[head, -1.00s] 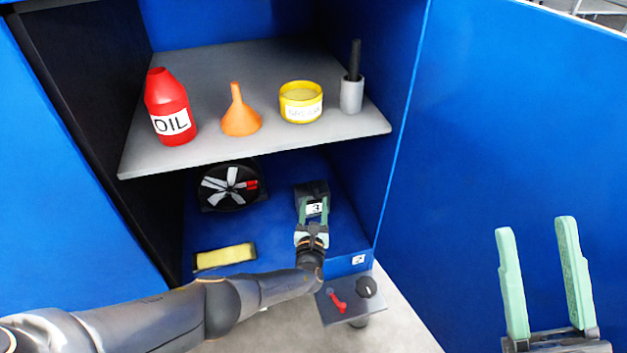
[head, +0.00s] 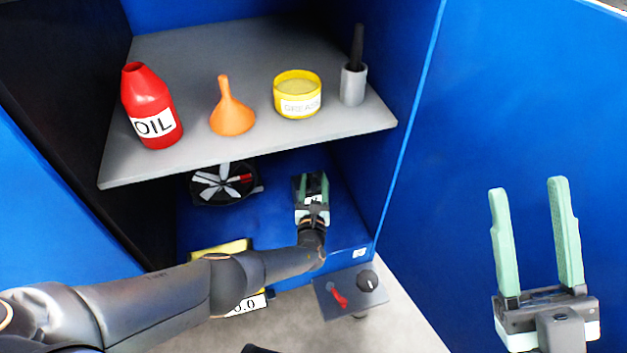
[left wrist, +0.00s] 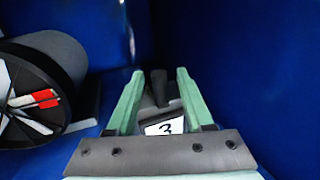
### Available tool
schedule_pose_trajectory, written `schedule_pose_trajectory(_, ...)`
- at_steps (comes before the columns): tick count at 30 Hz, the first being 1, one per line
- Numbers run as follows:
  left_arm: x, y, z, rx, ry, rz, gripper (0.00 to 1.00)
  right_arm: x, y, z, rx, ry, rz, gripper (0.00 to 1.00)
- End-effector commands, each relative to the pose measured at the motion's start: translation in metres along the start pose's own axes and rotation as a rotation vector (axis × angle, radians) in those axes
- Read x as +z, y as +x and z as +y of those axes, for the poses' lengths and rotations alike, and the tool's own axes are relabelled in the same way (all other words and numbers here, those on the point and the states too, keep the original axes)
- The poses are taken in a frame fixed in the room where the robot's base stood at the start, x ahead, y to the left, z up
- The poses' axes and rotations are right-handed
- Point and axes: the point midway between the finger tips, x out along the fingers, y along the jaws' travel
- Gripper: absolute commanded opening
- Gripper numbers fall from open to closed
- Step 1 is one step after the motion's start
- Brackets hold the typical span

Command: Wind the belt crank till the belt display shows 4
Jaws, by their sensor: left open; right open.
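A dark block with a white label "3" stands inside the blue cabinet; in the left wrist view its label (left wrist: 164,127) and a dark upright post (left wrist: 158,85) show between my fingers. My left gripper (head: 312,182) is open, with a finger on each side of this block; contact cannot be told. A white display (head: 250,303) reading ".0" is partly hidden by my left arm. A red lever (head: 338,296) sits on a grey panel below the cabinet. No crank is marked as the belt's. My right gripper (head: 527,187) is open and empty by the right blue panel.
A spoked wheel (head: 222,184) with a red mark is left of the block, also in the left wrist view (left wrist: 30,100). A grey shelf (head: 190,60) overhead holds a red oil bottle (head: 150,108), orange funnel, yellow tub and grey cup. A black knob (head: 367,280) is beside the lever.

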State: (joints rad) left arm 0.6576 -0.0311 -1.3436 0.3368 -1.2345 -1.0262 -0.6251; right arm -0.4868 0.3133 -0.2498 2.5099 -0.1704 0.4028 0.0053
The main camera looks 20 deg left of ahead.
Motion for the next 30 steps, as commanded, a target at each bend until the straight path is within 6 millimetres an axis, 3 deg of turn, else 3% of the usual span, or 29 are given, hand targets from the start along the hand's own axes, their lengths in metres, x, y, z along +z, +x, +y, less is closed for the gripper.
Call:
schedule_pose_trajectory(3, -0.0001, -0.0001, -0.0001, 0.000, 0.000, 0.000, 0.52, -0.0001, 0.0000, 0.0000, 0.000, 0.000, 0.001, 0.52)
schedule_pose_trajectory(17, 0.0001, 0.0002, 0.0000, 0.000, 0.000, 0.000, 0.00, -0.0001, 0.0001, 0.0000, -0.001, -0.001, 0.001, 0.52)
schedule_pose_trajectory(30, 0.0004, 0.0005, 0.0005, -0.002, 0.000, -0.001, 0.00, -0.0002, 0.0002, 0.0000, -0.001, -0.001, 0.001, 0.52)
